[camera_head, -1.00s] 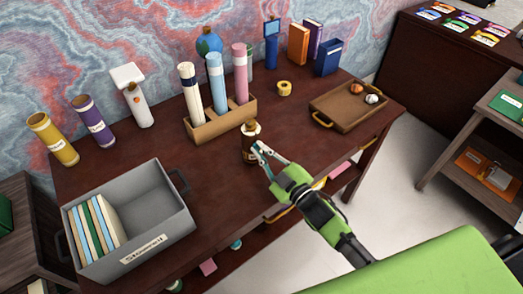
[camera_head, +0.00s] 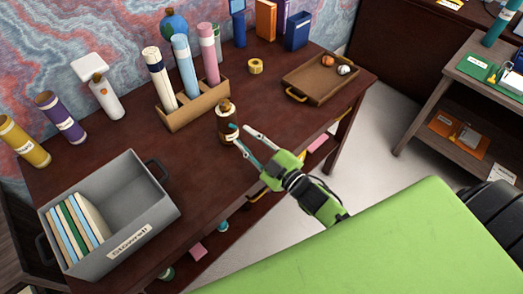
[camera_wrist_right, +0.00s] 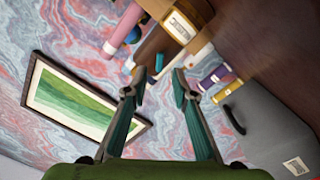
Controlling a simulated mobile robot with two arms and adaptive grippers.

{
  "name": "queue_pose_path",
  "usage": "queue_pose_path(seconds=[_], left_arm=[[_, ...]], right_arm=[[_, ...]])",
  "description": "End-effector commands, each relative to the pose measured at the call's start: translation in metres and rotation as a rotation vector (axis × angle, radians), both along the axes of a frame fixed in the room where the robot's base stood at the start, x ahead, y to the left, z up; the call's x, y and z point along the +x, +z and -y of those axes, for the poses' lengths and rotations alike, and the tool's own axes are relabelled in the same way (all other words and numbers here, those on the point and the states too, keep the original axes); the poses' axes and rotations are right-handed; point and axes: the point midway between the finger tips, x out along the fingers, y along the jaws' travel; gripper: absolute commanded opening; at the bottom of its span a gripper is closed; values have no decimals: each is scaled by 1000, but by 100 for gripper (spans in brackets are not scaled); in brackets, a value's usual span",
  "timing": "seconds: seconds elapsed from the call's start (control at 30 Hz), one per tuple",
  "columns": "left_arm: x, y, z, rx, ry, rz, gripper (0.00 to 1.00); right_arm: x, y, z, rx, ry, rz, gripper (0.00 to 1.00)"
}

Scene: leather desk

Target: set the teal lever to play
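Whether the fingertips touch the bottle cannot be told. My left gripper is not in view.
The dark desk (camera_head: 130,135) carries a grey bin (camera_head: 165,205) of thin books at left, a wooden holder (camera_head: 192,112) with upright tubes, a tape roll (camera_head: 255,66) and a brown tray (camera_head: 320,80). A shelf unit (camera_head: 480,95) at right holds a teal cylinder (camera_head: 497,28).

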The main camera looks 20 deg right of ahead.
Motion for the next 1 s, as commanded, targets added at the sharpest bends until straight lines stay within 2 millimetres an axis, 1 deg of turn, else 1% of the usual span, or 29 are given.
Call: queue_pose_path(seconds=[0.03, 0.2, 0.3, 0.4, 0.57, 1.0], left_arm=[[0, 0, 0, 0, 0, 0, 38], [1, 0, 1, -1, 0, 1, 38], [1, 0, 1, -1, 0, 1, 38], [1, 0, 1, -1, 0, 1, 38], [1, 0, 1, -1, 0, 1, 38], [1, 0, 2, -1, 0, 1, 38]], right_arm=[[-12, -2, 4, 0, -1, -4, 25], [-42, -1, 14, 0, 0, -4, 25], [-56, -1, 18, 0, -1, -3, 25], [-66, 0, 22, 0, 0, -1, 25], [-73, 0, 24, 0, -1, -1, 25], [-73, 0, 24, 0, 0, 0, 25]])
